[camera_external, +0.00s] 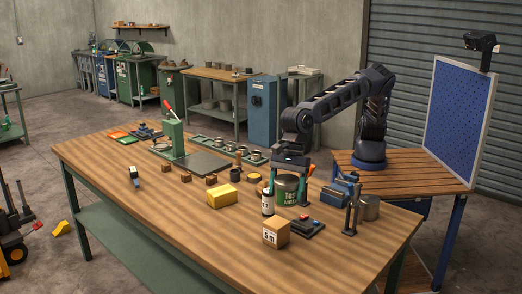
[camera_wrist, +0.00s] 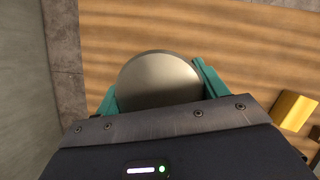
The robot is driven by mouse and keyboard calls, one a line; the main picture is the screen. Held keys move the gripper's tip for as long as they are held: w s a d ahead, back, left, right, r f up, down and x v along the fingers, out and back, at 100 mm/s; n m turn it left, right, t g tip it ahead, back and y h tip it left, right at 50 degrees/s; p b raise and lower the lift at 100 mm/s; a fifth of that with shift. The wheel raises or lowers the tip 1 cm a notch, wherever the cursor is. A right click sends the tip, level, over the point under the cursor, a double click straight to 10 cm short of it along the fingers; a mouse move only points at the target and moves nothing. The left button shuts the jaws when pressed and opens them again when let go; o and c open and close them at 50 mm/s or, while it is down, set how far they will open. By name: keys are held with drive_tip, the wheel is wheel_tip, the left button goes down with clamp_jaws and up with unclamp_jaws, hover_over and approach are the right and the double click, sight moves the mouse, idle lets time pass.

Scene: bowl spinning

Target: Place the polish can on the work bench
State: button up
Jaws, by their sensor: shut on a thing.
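The can looks upright. I cannot tell whether its base touches the bench, because its lower part is partly hidden.
A small dark bottle with a white label (camera_external: 267,204) stands close left of the can. A cardboard box (camera_external: 276,233), a dark tray (camera_external: 305,227) and a yellow block (camera_external: 222,195) are near. A vise (camera_external: 340,189) is at the right. The bench's front left is clear.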

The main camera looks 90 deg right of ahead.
drive_tip(key=w+d+r+m+t, duration=0.1)
drive_tip(key=w+d+m, duration=0.1)
drive_tip(key=w+d, duration=1.2)
drive_tip(key=w+d+m, duration=0.2)
drive_tip(key=w+d, duration=0.9)
drive_tip(key=d, duration=0.8)
drive_tip(key=w+d+m+t+h, duration=0.15)
drive_tip(key=w+d, duration=0.25)
drive_tip(key=d, duration=1.6)
drive_tip(key=w+d+m+g, duration=0.1)
drive_tip(key=w+d+m, duration=0.15)
drive_tip(key=d, duration=1.65)
drive_tip(key=shift+n+t, duration=0.25)
drive_tip(key=shift+n, duration=0.25)
drive_tip(key=f, duration=1.2)
drive_tip(key=w+f, duration=0.1)
drive_tip(key=f, duration=0.6)
drive_tip(key=shift+f, duration=0.1)
drive_tip(key=shift+d+f, duration=0.1)
drive_tip(key=o, duration=0.9)
drive_tip(key=shift+f, duration=0.1)
drive_tip(key=shift+c, duration=0.2)
drive_tip(key=o, duration=0.3)
